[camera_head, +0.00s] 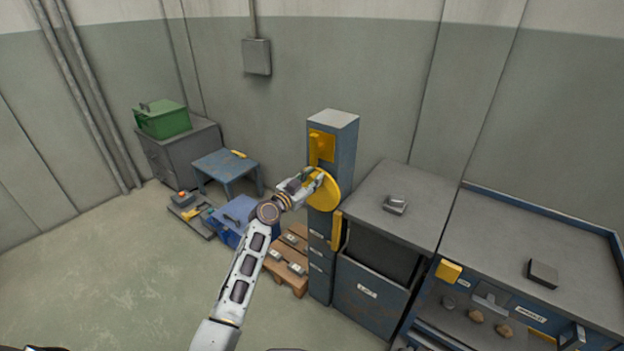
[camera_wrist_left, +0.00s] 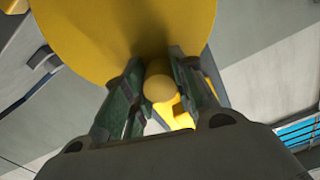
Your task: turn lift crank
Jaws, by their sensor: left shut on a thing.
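The lift crank is a yellow disc (camera_head: 327,190) on the side of a tall blue-grey column (camera_head: 346,134). In the left wrist view the yellow disc (camera_wrist_left: 110,35) fills the top, and a round-ended yellow crank handle (camera_wrist_left: 159,88) sits between the fingers. My left gripper (camera_head: 313,183) is at the disc's left part in the head view. In the wrist view its fingers (camera_wrist_left: 159,95) stand on both sides of the handle, shut on it. The handle is hidden by the gripper in the head view. My right gripper is not in view.
A grey cabinet (camera_head: 378,205) with a dark opening stands right of the column, beside a workbench (camera_head: 480,235). A wooden pallet (camera_head: 299,285), a blue box (camera_head: 229,235) and a small blue table (camera_head: 216,163) stand to the left. Open floor lies at front left.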

